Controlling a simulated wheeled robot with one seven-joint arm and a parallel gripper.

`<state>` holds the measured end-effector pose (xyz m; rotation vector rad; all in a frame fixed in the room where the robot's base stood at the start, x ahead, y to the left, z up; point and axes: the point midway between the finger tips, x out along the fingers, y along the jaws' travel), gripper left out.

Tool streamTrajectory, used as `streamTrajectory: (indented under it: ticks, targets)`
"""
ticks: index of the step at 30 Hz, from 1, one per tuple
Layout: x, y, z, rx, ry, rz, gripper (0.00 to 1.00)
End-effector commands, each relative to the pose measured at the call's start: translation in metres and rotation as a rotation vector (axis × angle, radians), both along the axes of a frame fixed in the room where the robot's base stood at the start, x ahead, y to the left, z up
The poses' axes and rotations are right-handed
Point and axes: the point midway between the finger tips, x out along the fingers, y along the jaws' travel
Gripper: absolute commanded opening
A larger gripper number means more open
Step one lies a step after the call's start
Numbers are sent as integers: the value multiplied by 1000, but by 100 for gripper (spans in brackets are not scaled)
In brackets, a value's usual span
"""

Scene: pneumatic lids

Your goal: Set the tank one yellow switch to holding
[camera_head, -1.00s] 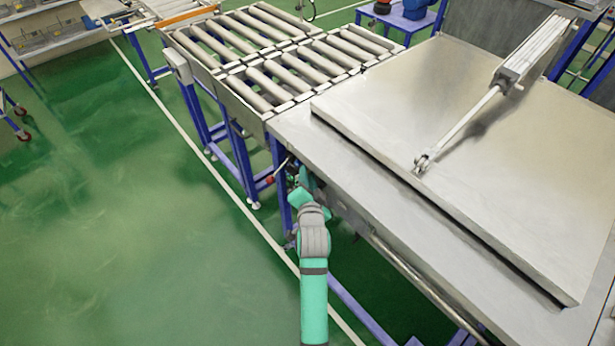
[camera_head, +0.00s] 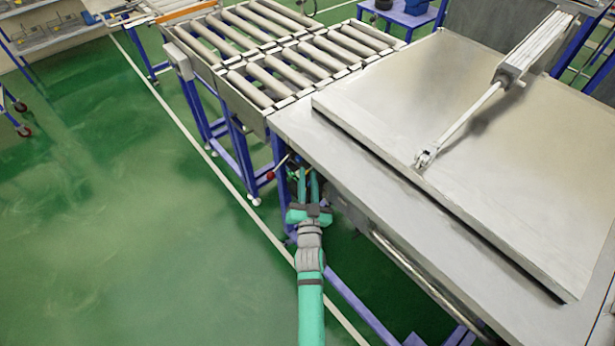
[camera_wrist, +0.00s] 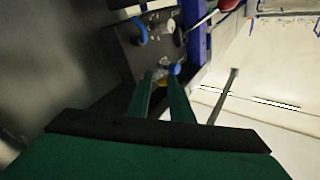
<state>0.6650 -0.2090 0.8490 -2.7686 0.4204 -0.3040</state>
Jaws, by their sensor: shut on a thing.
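My gripper (camera_head: 308,180) reaches forward beside the near edge of the tank top, with both green fingers pointing at the frame below it. In the wrist view its two fingers (camera_wrist: 162,88) stand close together at a dark panel (camera_wrist: 122,48). A small yellow switch (camera_wrist: 161,82) shows between the fingertips, and they are shut on it. Its exact angle is mostly hidden by the fingers. In the head view the switch is too small and covered to make out.
Blue knobs sit on the panel, one at upper left (camera_wrist: 140,30) and one by the right fingertip (camera_wrist: 175,68). A red knob (camera_head: 270,175) sticks out left of the gripper. The tank's steel lid (camera_head: 440,110) lies flat under a pneumatic cylinder (camera_head: 535,48). Roller conveyor (camera_head: 270,60) stands behind.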

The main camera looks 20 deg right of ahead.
Motion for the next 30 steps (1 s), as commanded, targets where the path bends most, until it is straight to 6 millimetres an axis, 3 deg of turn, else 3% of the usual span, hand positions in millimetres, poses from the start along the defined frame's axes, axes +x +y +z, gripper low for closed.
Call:
streamTrajectory:
  ticks: [12,29,30]
  targets:
    - [2,-4,-5,-171,-65,-1,0]
    - [2,-5,-5,-200,-75,-2,0]
    - [2,-5,-5,-200,-75,-2,27]
